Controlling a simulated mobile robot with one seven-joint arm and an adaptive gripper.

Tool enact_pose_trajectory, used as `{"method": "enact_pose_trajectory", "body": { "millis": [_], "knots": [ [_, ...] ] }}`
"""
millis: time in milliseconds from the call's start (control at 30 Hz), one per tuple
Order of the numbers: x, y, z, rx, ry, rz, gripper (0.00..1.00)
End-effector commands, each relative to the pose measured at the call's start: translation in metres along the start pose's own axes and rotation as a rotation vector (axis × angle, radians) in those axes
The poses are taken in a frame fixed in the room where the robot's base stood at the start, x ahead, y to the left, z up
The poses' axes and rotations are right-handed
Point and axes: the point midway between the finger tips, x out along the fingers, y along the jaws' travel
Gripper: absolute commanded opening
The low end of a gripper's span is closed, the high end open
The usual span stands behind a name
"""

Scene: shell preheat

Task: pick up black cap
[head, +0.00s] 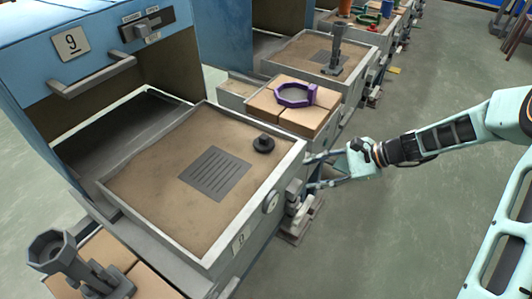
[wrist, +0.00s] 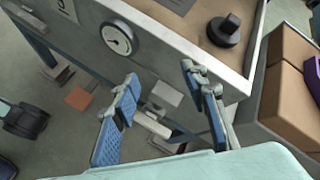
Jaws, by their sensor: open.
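The black cap (head: 263,143) is a dark round piece with a raised knob. It sits upright on the brown sandy bed of the near tray (head: 150,229), close to the tray's right corner. In the wrist view the cap (wrist: 224,30) is at the top right, beyond the tray wall (wrist: 170,45). My gripper (head: 312,172) is just outside the tray's right side, apart from the cap. In the wrist view my gripper (wrist: 162,80) has its two blue-padded fingers spread, with nothing held between them.
A dark slotted plate (head: 217,173) lies in the sand. A gauge (head: 271,202) is on the tray's outer wall. Tan blocks with a purple ring (head: 296,95) stand behind the tray. A grey funnel-like tool (head: 75,262) is at lower left. Green floor (head: 400,230) is open at right.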

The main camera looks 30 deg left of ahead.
Motion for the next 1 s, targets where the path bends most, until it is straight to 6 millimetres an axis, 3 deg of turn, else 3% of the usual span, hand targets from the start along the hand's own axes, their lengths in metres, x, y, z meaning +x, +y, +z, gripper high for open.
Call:
{"method": "enact_pose_trajectory", "body": {
  "millis": [33, 100, 300, 400, 667, 1000],
  "knots": [
    [0.023, 0.001, -0.009, 0.104, -0.081, -0.07, 0.41],
    [0.038, -0.013, -0.006, 0.236, -0.189, -0.163, 0.41],
    [0.044, -0.054, -0.008, 0.527, -0.445, -0.374, 0.41],
    [0.044, -0.065, -0.015, 0.601, -0.5, -0.429, 0.41],
    [0.048, -0.074, -0.025, 0.67, -0.545, -0.482, 0.41],
    [0.084, -0.099, -0.011, 0.667, -0.544, -0.48, 0.41]
  ]
}}
